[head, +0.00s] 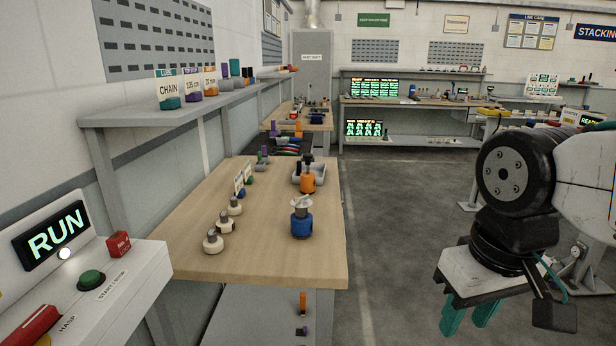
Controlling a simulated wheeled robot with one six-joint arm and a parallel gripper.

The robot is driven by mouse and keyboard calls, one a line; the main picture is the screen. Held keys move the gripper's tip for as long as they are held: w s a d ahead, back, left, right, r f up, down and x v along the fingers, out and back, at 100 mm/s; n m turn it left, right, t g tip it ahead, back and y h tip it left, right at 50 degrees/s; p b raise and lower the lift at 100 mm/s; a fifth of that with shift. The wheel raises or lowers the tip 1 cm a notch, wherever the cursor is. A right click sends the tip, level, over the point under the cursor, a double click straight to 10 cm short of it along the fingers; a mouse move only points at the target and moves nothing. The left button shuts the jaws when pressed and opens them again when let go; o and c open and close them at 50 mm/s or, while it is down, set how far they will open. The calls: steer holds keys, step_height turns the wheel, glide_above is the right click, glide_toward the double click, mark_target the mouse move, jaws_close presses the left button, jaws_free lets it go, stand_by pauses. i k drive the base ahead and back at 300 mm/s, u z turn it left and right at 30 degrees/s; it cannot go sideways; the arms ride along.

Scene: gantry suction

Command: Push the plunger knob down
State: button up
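Two containers stand on the wooden bench (325,265). One is a blue canister (302,226) with a pale dish-like top near the bench's right side. Behind it is an orange canister (308,183) with a dark upright piece (307,161) above it. This piece may be the plunger knob, but it is too small to be sure. My gripper (468,318) hangs at the lower right, over the floor, well to the right of the bench. Its two teal fingers point down, apart, with nothing visible between them. It touches nothing.
Several cream knobbed pieces (213,242) stand along the bench's left side. A control panel with a green button (92,280) is at the lower left. Grey floor (400,230) is open between bench and arm.

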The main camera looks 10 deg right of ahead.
mark_target(307, 157)
steer(key=z, duration=0.25)
steer(key=i, duration=1.35)
steer(key=u, duration=0.35)
